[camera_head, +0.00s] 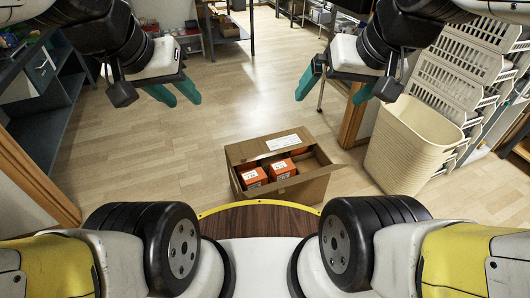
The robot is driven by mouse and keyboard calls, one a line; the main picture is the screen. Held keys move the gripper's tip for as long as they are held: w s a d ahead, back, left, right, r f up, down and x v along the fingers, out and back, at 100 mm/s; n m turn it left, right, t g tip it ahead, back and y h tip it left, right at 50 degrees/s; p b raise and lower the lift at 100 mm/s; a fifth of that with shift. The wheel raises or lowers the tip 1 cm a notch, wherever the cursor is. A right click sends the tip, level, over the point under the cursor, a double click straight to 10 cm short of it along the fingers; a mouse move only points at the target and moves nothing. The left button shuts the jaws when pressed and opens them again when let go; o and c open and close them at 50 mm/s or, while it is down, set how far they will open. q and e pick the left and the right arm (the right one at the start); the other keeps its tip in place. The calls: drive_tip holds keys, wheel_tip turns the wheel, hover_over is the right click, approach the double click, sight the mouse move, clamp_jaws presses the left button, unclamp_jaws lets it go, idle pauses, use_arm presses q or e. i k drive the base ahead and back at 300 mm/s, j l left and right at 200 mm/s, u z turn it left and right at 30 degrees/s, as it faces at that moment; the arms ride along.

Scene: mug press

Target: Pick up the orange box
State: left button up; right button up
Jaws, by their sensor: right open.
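Orange boxes with white labels sit inside an open cardboard carton (305,190) on the floor, just ahead of my base. One orange box (253,178) is at the left front of the carton, and another orange box (282,169) is right beside it. A further orange patch shows at the back, partly hidden by the carton. My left gripper (182,99), with teal fingers, is empty, its fingertips apart, up and left of the carton. My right gripper (329,98) is wide open and empty, up and right of the carton. Neither touches the boxes.
A dark shelf (45,110) lines the left side. Wooden posts stand at both sides. The wooden floor (235,95) behind the carton is clear.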

sight(284, 169)
drive_tip(key=z, duration=0.3)
drive_tip(key=i+j+u, duration=0.4)
drive_tip(key=i+j, duration=0.75)
drive_tip(key=i, duration=0.1)
